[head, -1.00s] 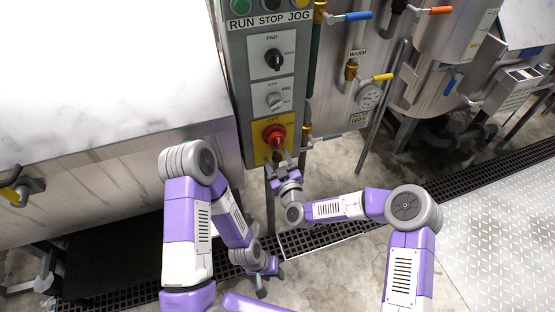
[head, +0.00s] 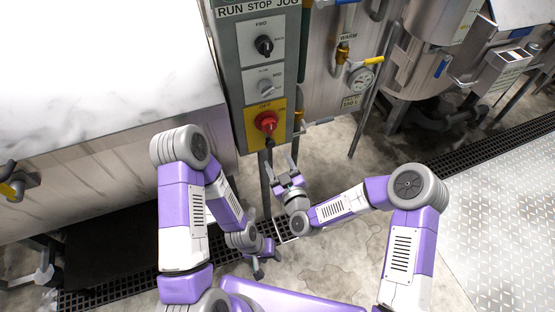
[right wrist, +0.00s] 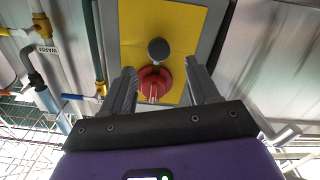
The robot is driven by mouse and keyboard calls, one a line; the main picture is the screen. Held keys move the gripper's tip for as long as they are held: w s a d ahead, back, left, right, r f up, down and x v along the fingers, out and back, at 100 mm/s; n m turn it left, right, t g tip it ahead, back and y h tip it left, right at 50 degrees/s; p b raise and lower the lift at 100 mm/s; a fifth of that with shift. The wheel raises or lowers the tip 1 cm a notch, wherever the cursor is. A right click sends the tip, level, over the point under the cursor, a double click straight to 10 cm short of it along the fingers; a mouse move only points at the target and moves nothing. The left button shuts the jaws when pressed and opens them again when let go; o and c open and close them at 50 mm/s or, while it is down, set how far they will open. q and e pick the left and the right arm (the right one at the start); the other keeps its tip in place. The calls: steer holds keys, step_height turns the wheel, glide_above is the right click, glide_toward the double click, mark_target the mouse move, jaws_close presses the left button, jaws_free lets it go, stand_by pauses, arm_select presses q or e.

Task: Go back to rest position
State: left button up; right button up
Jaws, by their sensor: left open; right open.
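My right gripper (head: 280,160) is open and empty, just below the red rotary switch (head: 266,122) on its yellow plate (head: 251,131) and apart from it. In the right wrist view my right gripper (right wrist: 159,65) has its two fingers spread, with the red switch (right wrist: 155,84) seen between them, beyond the tips. My left gripper (head: 259,266) is low in the head view, pointing down over the floor, open with nothing seen in it. Its fingers are small and partly hidden.
The grey control panel (head: 242,72) stands ahead, with black and grey knobs above the red switch. A floor drain grate (head: 470,150) crosses the open floor.

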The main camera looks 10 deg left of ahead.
stand_by(0.3)
steer(key=s+d+f+m+g+h+p, duration=0.25)
steer(key=s+d+f+m+g, duration=0.35)
steer(key=d+f, duration=0.65)
steer(key=s+d+f+m+g+h, duration=0.1)
steer(key=s+d+f+m+g, duration=0.2)
steer(key=s, duration=0.5)
steer(key=s+d+f+m+g+h, duration=0.2)
steer(key=s+d+f+m+g, duration=0.1)
steer(key=s, duration=0.5)
steer(key=d+m+g, duration=0.1)
steer(key=d+g, duration=0.1)
steer(key=d, duration=0.1)
steer(key=shift+s+f+g, duration=0.25)
steer(key=shift+f+g, duration=0.05)
